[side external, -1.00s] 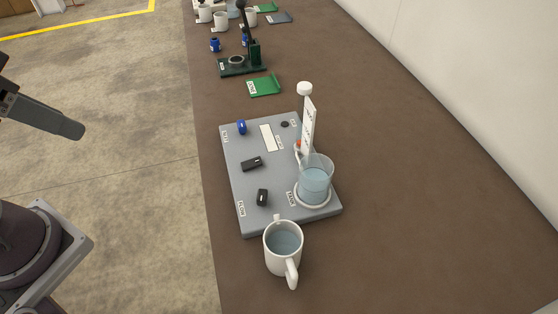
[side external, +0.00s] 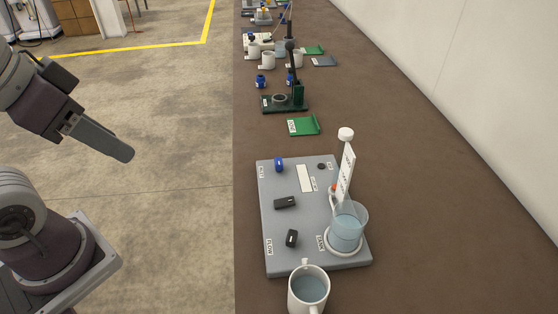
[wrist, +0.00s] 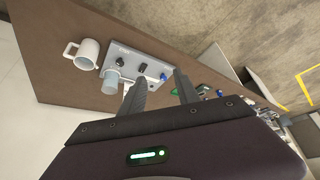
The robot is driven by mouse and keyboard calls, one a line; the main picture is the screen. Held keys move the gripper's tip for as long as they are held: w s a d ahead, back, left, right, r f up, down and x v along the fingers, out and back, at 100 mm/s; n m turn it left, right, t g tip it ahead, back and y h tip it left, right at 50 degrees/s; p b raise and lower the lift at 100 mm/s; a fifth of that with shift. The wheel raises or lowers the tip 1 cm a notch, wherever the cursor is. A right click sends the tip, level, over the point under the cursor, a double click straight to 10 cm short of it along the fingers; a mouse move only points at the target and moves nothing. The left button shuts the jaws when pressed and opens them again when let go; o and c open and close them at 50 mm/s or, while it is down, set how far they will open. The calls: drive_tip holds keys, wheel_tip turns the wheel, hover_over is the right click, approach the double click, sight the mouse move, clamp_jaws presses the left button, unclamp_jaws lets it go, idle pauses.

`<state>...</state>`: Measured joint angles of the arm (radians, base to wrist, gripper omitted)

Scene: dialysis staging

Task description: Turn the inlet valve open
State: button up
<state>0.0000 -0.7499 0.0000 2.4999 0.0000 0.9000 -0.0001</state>
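A grey valve panel (side external: 270,225) lies on the brown table in the side view. It carries a blue knob (side external: 279,165) at its far left, a black bar-shaped handle (side external: 285,203) near the middle and another black handle (side external: 292,238) nearer the front. The labels are too small to tell surely which one is the inlet valve. My gripper (side external: 118,148) is off the table's left edge, well apart from the panel. In the wrist view my gripper (wrist: 158,80) has its two fingers spread with nothing held, and the panel (wrist: 118,47) shows beyond them.
A white mug (side external: 309,288) stands at the panel's front edge. A green tray (side external: 303,125) and dark green stand (side external: 285,103) are farther back. The table's right side is clear.

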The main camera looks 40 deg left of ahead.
drive_tip(key=w+r+n+g, duration=0.1)
drive_tip(key=w+r+n, duration=0.1)
drive_tip(key=w, duration=0.8)
drive_tip(key=n+g, duration=0.4)
drive_tip(key=n, duration=0.2)
hover_over(279, 160)
drive_tip(key=s, duration=0.1)
wheel_tip(279, 160, down, 20)
drive_tip(key=shift+n+g, duration=0.3)
drive_tip(key=shift+n, duration=0.2)
drive_tip(key=f, duration=1)
drive_tip(key=shift+w+f, duration=0.1)
drive_tip(key=shift+w, duration=0.3)
clamp_jaws()
